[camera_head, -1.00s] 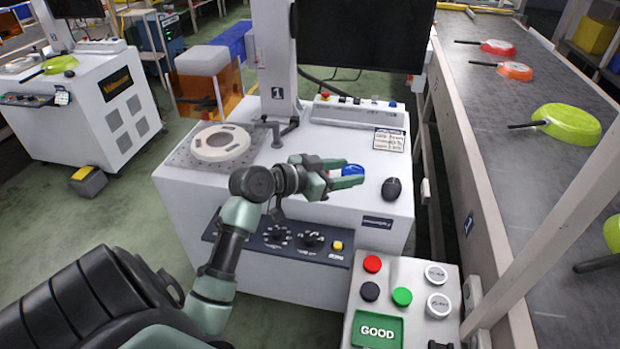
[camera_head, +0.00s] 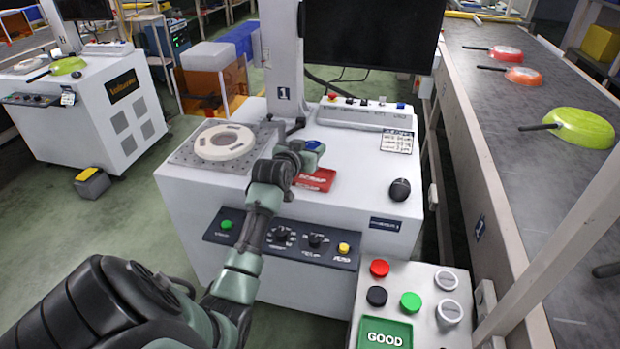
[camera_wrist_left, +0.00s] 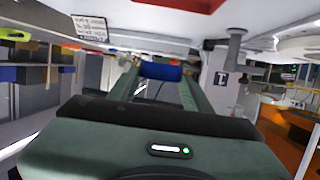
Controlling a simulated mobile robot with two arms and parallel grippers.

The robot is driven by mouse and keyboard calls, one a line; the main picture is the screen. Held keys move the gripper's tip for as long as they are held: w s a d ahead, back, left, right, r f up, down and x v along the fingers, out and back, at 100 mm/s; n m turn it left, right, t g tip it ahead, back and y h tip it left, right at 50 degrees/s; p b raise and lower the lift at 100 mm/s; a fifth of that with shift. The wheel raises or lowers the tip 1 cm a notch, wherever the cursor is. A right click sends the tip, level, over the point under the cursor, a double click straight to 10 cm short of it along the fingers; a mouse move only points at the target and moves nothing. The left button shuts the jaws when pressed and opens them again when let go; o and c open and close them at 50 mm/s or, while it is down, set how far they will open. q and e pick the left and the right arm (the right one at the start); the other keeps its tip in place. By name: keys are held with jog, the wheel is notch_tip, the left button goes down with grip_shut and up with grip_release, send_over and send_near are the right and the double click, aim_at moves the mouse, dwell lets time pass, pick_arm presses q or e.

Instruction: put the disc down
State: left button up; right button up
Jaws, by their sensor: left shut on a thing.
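A blue disc (camera_head: 314,145) is held at the tip of my left gripper (camera_head: 304,152), over the white workstation top. In the left wrist view the blue disc (camera_wrist_left: 161,71) sits between the two finger ends of my left gripper (camera_wrist_left: 160,78), which is shut on it. In the head view the gripper partly hides the disc. A red tray marked SCRAP (camera_head: 316,182) lies on the workstation just in front of the gripper. A green tray marked GOOD (camera_head: 384,334) is on the button panel at the bottom.
A pale ring fixture (camera_head: 224,142) sits on a perforated plate left of the gripper. A monitor post (camera_head: 283,60) rises behind. A black mouse (camera_head: 400,190) is on the right. A conveyor (camera_head: 520,200) carrying several pans runs along the right.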

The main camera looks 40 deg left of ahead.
aim_at(310, 183)
pick_arm(q)
notch_tip(310, 183, down, 10)
jog(key=shift+f+b, duration=0.2)
jog(key=shift+b, duration=0.2)
jog(key=o, duration=1.5)
jog(key=shift+s, duration=0.1)
jog(key=p+v, duration=0.1)
jog(key=v, duration=1.1)
